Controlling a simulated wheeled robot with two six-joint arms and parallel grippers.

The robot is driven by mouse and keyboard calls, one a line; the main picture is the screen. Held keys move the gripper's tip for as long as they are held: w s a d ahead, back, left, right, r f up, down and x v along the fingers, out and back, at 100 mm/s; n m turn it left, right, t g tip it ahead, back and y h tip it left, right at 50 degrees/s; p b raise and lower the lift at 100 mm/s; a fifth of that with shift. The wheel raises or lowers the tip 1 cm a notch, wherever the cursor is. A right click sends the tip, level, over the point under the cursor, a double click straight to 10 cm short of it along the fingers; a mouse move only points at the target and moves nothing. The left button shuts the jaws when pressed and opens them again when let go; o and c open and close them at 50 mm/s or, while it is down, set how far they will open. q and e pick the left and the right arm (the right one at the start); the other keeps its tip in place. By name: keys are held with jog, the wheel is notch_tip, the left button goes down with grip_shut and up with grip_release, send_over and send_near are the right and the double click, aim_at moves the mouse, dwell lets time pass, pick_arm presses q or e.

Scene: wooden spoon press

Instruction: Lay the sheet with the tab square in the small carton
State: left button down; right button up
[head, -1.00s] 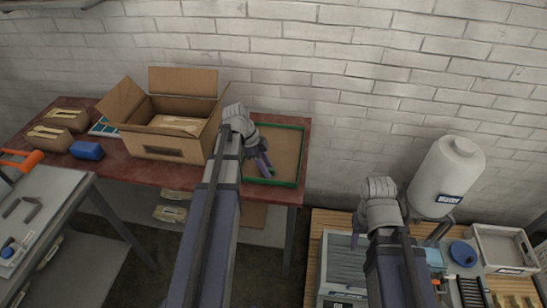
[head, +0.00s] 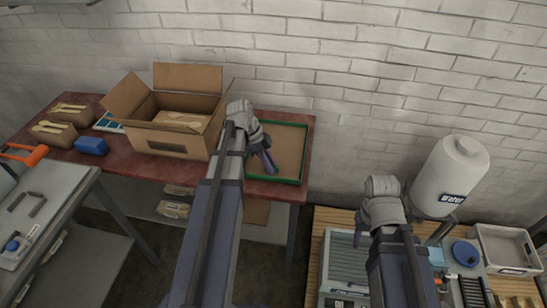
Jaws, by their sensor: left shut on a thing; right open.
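The open cardboard carton (head: 165,143) stands on the red table with its flaps up. A light brown flat piece (head: 182,120) shows inside it. My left gripper (head: 268,162) is right of the carton, low over a green-rimmed tray (head: 276,181) with a flat brown surface (head: 289,143) in it. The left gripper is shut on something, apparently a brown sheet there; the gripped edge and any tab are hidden. My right gripper (head: 361,239) is open over the wooden bench at lower right; its fingertips are partly hidden.
Brown packets (head: 53,132) and a blue block (head: 91,146) lie left of the carton. A grey bench (head: 45,190) stands at left. A white tank (head: 452,175), a pale bin (head: 505,245) and a grey ribbed box (head: 345,262) are at lower right. A brick wall (head: 350,80) closes the back.

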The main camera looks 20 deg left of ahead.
pick_arm(q)
jog(key=shift+r, duration=0.2)
notch_tip(320, 180, up, 11)
jog(key=p, duration=1.1)
jog(key=shift+f, duration=0.15)
